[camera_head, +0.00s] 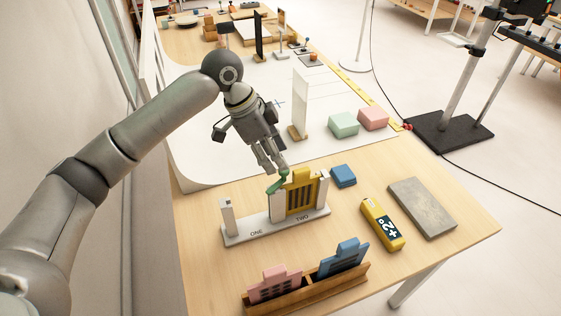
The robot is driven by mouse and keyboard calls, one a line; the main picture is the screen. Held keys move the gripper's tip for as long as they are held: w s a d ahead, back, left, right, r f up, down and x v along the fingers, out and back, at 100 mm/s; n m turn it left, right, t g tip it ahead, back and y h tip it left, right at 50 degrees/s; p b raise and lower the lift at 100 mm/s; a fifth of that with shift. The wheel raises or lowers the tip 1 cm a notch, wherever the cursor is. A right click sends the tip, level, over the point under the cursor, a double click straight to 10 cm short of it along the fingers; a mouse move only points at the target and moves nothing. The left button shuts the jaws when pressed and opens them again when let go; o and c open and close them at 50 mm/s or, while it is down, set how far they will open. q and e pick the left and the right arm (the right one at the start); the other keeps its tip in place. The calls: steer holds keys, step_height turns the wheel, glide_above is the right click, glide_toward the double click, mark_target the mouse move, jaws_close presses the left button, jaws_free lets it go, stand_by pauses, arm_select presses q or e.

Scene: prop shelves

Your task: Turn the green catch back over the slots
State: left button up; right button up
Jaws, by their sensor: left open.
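The green catch (277,184) sits at the post between the two slots of a white holder (262,232) marked ONE and TWO. It slants down to the left from its upper end. A yellow plate (302,182) with dark bars stands upright in slot TWO; slot ONE is empty. My left gripper (277,169) is open, pointing down, with its fingertips at the upper end of the catch. I cannot tell whether they touch it. My right gripper is not in view.
A wooden rack (312,293) at the front holds a pink plate (274,284) and a blue plate (343,257). Pink and green blocks stand behind.

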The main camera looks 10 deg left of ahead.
arm_select(q)
steer(key=shift+x, duration=2.35)
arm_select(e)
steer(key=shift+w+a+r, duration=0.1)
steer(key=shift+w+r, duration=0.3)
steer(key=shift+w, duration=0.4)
arm_select(q)
steer(key=shift+w+a, duration=0.1)
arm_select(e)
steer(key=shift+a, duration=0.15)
